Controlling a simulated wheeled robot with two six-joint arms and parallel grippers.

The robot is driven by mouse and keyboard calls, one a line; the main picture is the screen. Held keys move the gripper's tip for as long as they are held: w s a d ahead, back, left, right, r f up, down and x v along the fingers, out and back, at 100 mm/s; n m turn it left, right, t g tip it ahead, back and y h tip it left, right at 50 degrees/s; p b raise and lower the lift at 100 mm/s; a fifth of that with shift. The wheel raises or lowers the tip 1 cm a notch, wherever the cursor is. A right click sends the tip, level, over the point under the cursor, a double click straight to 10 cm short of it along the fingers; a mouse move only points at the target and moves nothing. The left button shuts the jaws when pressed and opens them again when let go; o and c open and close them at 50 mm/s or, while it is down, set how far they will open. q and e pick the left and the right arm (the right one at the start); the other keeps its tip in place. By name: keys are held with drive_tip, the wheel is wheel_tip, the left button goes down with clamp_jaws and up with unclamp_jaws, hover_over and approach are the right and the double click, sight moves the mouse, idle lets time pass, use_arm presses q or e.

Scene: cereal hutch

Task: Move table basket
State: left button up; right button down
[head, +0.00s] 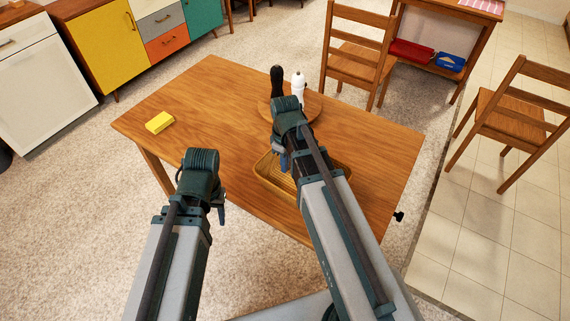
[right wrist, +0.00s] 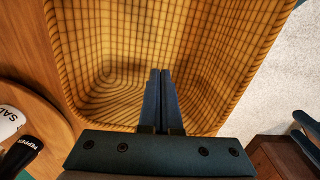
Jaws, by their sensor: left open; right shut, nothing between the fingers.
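A woven yellow-brown table basket (head: 272,182) sits on the wooden table (head: 210,105) near its front right side, partly hidden behind my right arm. My right gripper (head: 279,148) is at the basket's far left side. In the right wrist view my right gripper (right wrist: 164,78) is shut and empty, its fingers in front of the inside of the basket (right wrist: 205,50). Whether they touch the basket I cannot tell. My left gripper (head: 219,203) is open and empty at the table's front edge, left of the basket.
A round wooden board (head: 313,108) with a black pepper mill (head: 277,80) and a white salt mill (head: 298,88) stands behind the basket. A yellow block (head: 159,122) lies at the table's left. Chairs (head: 357,60) stand behind and to the right. The table's left middle is clear.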

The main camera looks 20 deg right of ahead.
sight(208, 139)
wheel_tip(208, 139, down, 3)
drive_tip(key=shift+f+b, duration=0.2)
drive_tip(key=shift+b, duration=0.95)
drive_tip(key=w+a, duration=0.2)
drive_tip(key=shift+w+a+r, duration=0.1)
drive_tip(key=shift+w, duration=0.25)
use_arm(q)
wheel_tip(208, 139, down, 3)
drive_tip(key=shift+f, duration=0.1)
use_arm(e)
drive_tip(key=shift+w+a, duration=0.15)
drive_tip(key=shift+a, duration=0.1)
drive_tip(key=w+a, duration=0.6)
drive_tip(key=w, duration=0.1)
drive_tip(key=w+a, duration=1.3)
drive_tip(key=w, duration=0.2)
drive_tip(key=shift+w+a, duration=0.1)
drive_tip(key=shift+a, duration=0.15)
